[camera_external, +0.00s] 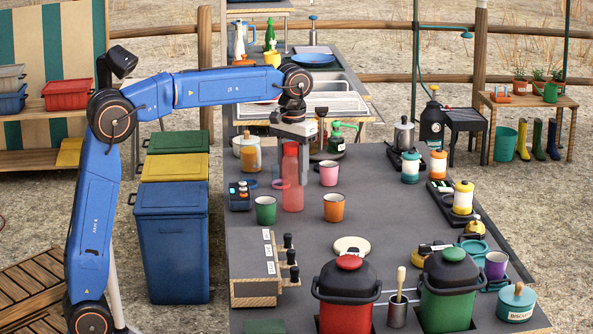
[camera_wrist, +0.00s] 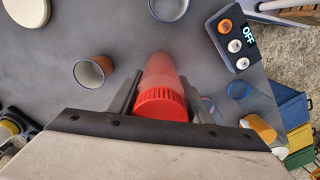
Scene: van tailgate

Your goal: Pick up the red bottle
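The red bottle (camera_external: 292,197) stands upright on the dark grey tabletop, near its left side. My gripper (camera_external: 293,175) points straight down over it, with the fingers on either side of its upper part. In the wrist view, the bottle's ribbed red cap (camera_wrist: 160,105) is between the two fingers of my gripper (camera_wrist: 161,78). Narrow gaps seem to show beside the bottle, so the fingers look open around it. Firm contact is not visible.
A pink mug (camera_external: 329,174), a green mug (camera_external: 265,210) and an orange mug (camera_external: 334,208) stand close around the bottle. A control box (camera_external: 240,196) lies to the left. A jar (camera_external: 248,153) and a green spray bottle (camera_external: 336,143) stand behind.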

